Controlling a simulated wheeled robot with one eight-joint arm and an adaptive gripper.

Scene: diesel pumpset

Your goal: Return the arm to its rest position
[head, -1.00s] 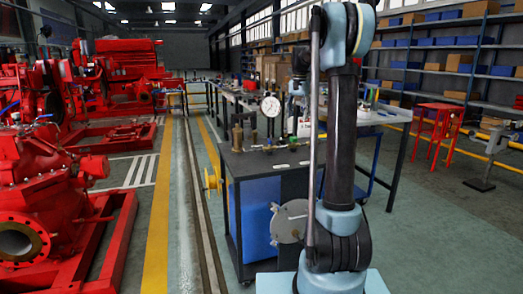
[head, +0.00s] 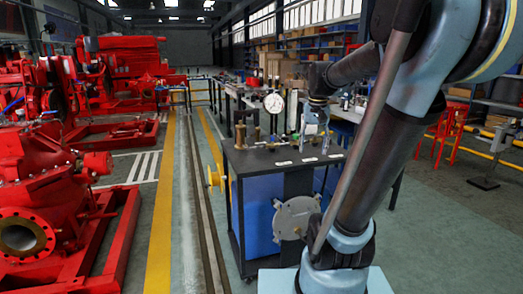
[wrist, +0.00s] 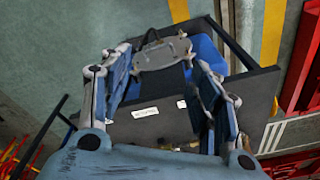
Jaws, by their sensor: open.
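My arm (head: 385,165) leans up to the right, and its forearm bends back left toward the cart. My gripper (head: 315,140) hangs above the black top of the cart (head: 245,160) in the head view. In the wrist view my gripper (wrist: 160,80) has its two blue fingers spread wide, with nothing between them. The cart top (wrist: 150,125) shows beyond and between the fingers, apart from them as far as I can tell.
The cart carries a dial gauge (head: 273,104) and brass fittings (head: 239,135). A round grey plate (head: 297,220) is on its side; it also shows in the wrist view (wrist: 162,53). Red pumpsets (head: 45,180) stand left. The aisle with its yellow line (head: 164,190) is clear.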

